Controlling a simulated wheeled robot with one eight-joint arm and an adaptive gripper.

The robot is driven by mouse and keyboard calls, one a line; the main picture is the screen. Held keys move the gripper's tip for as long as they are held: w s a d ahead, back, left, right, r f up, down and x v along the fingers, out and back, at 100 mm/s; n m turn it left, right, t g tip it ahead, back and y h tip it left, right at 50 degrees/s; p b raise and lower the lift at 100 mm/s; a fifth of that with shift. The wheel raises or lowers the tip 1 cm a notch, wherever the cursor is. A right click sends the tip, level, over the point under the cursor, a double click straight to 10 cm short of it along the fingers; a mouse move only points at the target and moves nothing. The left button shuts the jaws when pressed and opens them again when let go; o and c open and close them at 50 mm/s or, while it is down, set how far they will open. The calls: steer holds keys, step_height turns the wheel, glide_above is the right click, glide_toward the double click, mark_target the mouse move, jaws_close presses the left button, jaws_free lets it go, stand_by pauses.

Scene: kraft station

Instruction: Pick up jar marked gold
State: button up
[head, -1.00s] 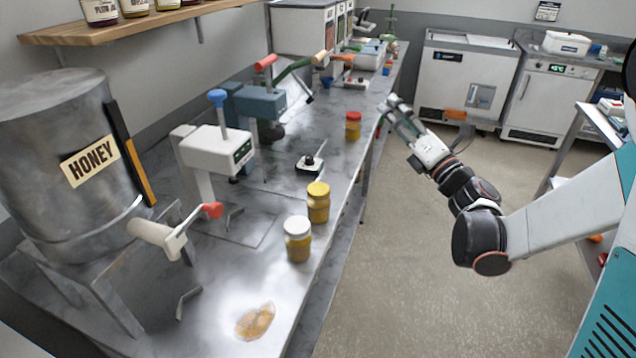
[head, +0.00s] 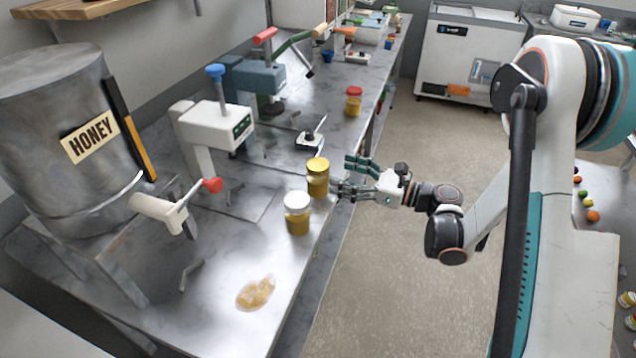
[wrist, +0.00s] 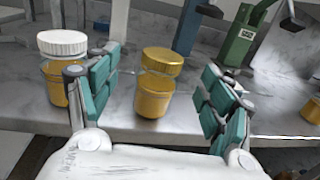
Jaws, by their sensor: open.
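In the wrist view the gold jar (wrist: 156,84) shows ahead, between the two fingers, with no label readable. My gripper (head: 350,178) is open just to the right of the jar in the head view; its fingers (wrist: 160,100) are spread on either side of it in the wrist view.
A red-lidded jar (head: 354,101) stands farther along the bench. A small black-and-white device (head: 310,140) sits behind the gold jar. A honey spill (head: 256,293), a honey tank (head: 62,150) and a white press (head: 212,125) are on the bench. The floor (head: 385,260) beside it is clear.

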mark_target(318, 165)
steer(key=x, duration=0.2)
steer(key=shift+w+a, duration=0.15)
steer(key=shift+a, duration=0.15)
steer(key=shift+w+f+b+x, duration=0.15)
steer(key=shift+b+x, duration=0.4)
steer(key=shift+x, duration=0.8)
steer(key=shift+w+f+b+x, duration=0.1)
steer(key=shift+f+b+x, duration=0.3)
steer(key=shift+x, duration=0.9)
steer(key=shift+d+r, duration=0.15)
steer(key=shift+c, duration=0.5)
steer(key=c, duration=1.3)
